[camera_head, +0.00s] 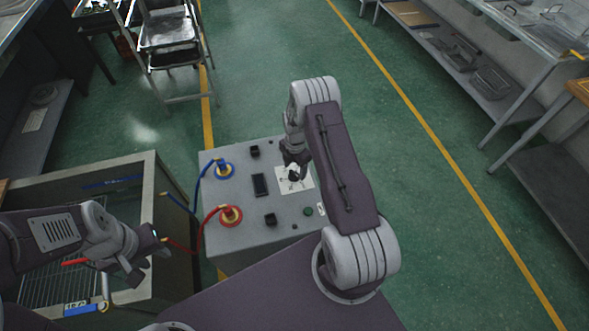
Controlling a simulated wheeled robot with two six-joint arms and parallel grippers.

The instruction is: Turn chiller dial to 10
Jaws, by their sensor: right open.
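The chiller (235,185) is a grey box with a flat top panel in the middle of the head view. A white square dial plate (303,184) is on the right part of its panel. My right gripper (294,172) points down over this plate, with its jaws open. The dial knob is mostly hidden by the gripper, and I cannot tell its setting or whether the fingers touch it. My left gripper (137,272) is at the lower left, in front of an open metal cabinet and away from the chiller. Its finger gap is not clear.
The panel has a blue hose fitting (225,170), a red hose fitting (231,215), black switches and a green button (308,211). The open cabinet (150,200) stands left of the chiller. A metal cart (168,45) is behind. Green floor is clear to the right.

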